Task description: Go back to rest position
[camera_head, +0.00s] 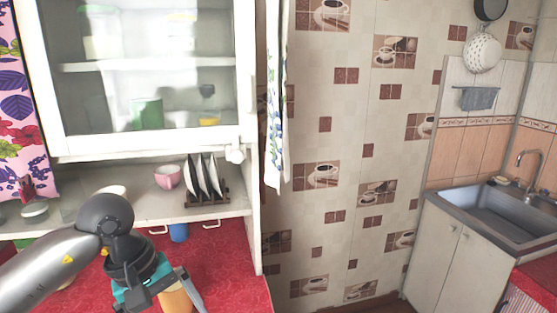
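My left arm comes in from the lower left, and its gripper (166,300) points down over the red counter (232,268). A grey finger shows on its right side, and the lower end is cut off by the bottom edge of the view. A tan-orange object (175,299) shows beside or between the fingers. I cannot tell whether the gripper holds it or is only in front of it. My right gripper is not in view.
A white glass-fronted cabinet (150,141) stands over the counter. Its shelf holds a pink bowl (168,177) and plates in a rack (207,178). A blue cup (178,232) hangs or stands below. A sink (497,212) is at the right. The red counter right of my gripper is clear.

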